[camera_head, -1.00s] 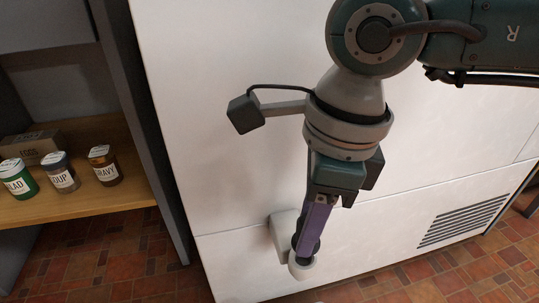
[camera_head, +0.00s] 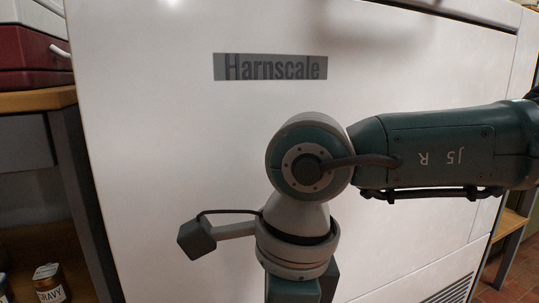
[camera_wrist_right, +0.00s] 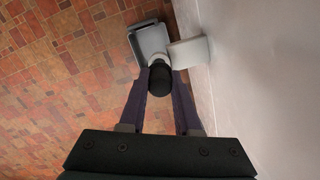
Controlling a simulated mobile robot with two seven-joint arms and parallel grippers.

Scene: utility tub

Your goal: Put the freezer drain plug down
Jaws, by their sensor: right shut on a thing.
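The freezer drain plug (camera_wrist_right: 160,80) is a round black piece in the right wrist view. My right gripper (camera_wrist_right: 161,74) is shut on it, with one purple finger on each side. The plug lies at the pale round end of the drain spout (camera_wrist_right: 187,53) on the freezer front; I cannot tell whether it is seated in it or just clear of it. The white freezer (camera_head: 180,130) fills most of the head view. There my right wrist shows, but its fingers are below the frame. My left gripper is in neither view.
A grey tray (camera_wrist_right: 150,42) lies on the brick-patterned floor (camera_wrist_right: 60,60) below the spout. The freezer wall runs close along the right of my gripper.

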